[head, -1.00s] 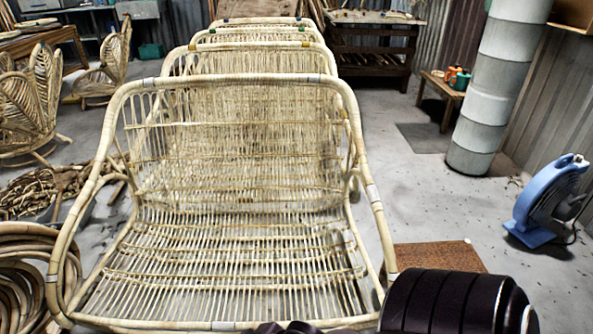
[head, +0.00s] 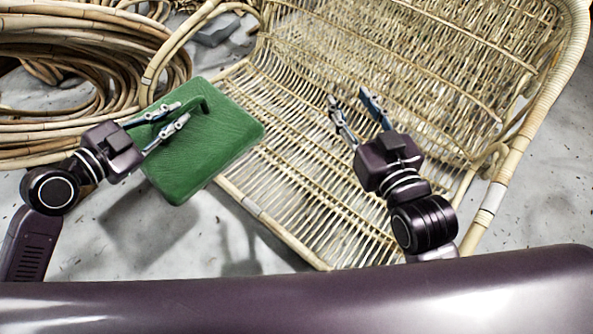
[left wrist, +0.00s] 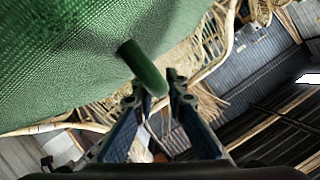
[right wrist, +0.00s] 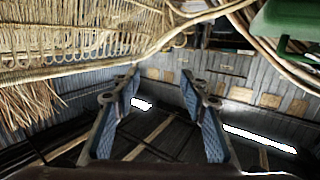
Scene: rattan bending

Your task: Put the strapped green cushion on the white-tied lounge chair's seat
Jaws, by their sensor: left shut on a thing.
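The green cushion (head: 205,155) with its strap hangs in the air at the left front edge of the rattan lounge chair (head: 300,165). My left gripper (head: 183,112) is shut on the strap, which shows between its fingers in the left wrist view (left wrist: 145,70). The cushion fills the upper left there, and its corner shows in the right wrist view (right wrist: 285,20). The chair's slatted seat is bare. A pale band (head: 493,197) wraps its right frame. My right gripper (head: 348,98) is open and empty above the seat, right of the cushion.
Coiled rattan poles (head: 70,80) lie left of the chair, close behind my left gripper. Bare concrete floor (head: 170,240) is below the cushion. The chair's curved arm frame (head: 530,130) rises on the right.

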